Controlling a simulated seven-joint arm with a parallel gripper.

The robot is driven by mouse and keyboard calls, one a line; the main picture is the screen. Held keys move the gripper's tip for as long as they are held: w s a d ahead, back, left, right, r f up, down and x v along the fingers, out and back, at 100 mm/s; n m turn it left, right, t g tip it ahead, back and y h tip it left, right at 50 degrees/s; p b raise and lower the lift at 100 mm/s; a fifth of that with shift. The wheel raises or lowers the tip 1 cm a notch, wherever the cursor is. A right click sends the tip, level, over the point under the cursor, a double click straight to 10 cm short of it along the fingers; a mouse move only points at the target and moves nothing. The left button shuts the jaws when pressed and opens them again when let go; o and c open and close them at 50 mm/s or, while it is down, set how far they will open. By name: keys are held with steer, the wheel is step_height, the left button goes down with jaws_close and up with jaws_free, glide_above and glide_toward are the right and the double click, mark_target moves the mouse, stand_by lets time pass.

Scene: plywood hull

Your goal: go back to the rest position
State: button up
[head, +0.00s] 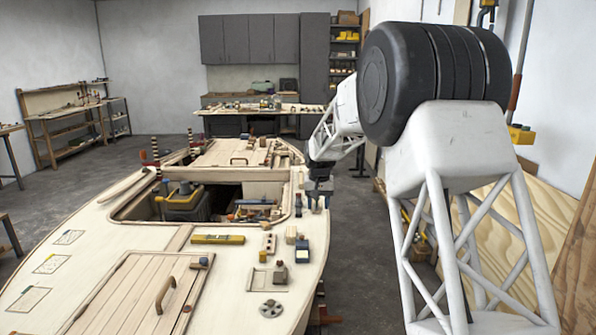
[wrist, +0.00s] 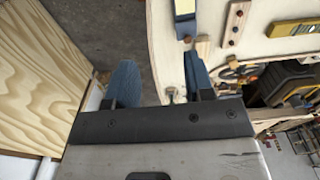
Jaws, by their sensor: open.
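My gripper (head: 318,198) is at the right edge of the pale plywood hull (head: 90,250), just right of the open hatch, with its fingers pointing down. In the wrist view my gripper (wrist: 160,82) has its two blue fingers wide apart, with nothing held between them. The hull edge and grey floor show past the fingers. I cannot tell how high the fingertips are above the deck.
On deck near my gripper are a yellow level (head: 217,239), a wooden block with holes (head: 269,243), a blue block (head: 302,250) and a metal disc (head: 271,308). A yellow-and-black toolbox (head: 183,203) sits in the open hatch. Plywood sheets (head: 545,225) lean at right.

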steer(key=s+d+r, duration=0.3)
steer(key=s+r, duration=0.1)
steer(key=s, duration=0.7)
steer(key=s+d+r+t, duration=0.15)
steer(key=s+r, duration=0.25)
steer(key=s, duration=0.6)
steer(key=s+d+r+g, duration=0.1)
steer(key=s+d+r, duration=0.35)
steer(key=s, duration=0.65)
steer(key=s+d+f, duration=0.1)
steer(key=s+f, duration=0.2)
steer(key=s, duration=1.2)
steer(key=s+d+f+t, duration=0.1)
steer(key=s+f, duration=0.2)
steer(key=s, duration=1.1)
steer(key=shift+s+d, duration=0.3)
steer(key=shift+s, duration=0.1)
